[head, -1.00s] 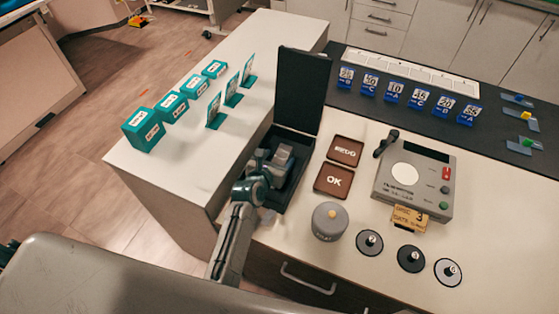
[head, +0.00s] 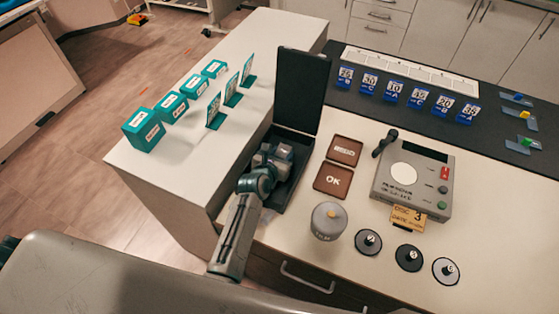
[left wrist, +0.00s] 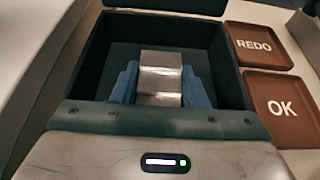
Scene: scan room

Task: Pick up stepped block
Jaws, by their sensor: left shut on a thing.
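The stepped block is a shiny metal piece, clear in the left wrist view (left wrist: 160,78) between two blue fingers. It is inside an open black case (head: 297,190) whose lid stands upright at the back. My left gripper (head: 278,158) reaches into the case from the left front and is shut on the block. In the left wrist view the gripper (left wrist: 160,88) has a finger at each side of the block. The block's underside is hidden, so I cannot tell whether it touches the case floor. My right gripper is not in view.
Brown REDO (head: 345,150) and OK (head: 333,180) trays lie right of the case. A grey lidded pot (head: 329,222), several discs (head: 410,258) and a grey device (head: 415,180) stand further right. Teal boxes (head: 143,130) and cards line the left counter.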

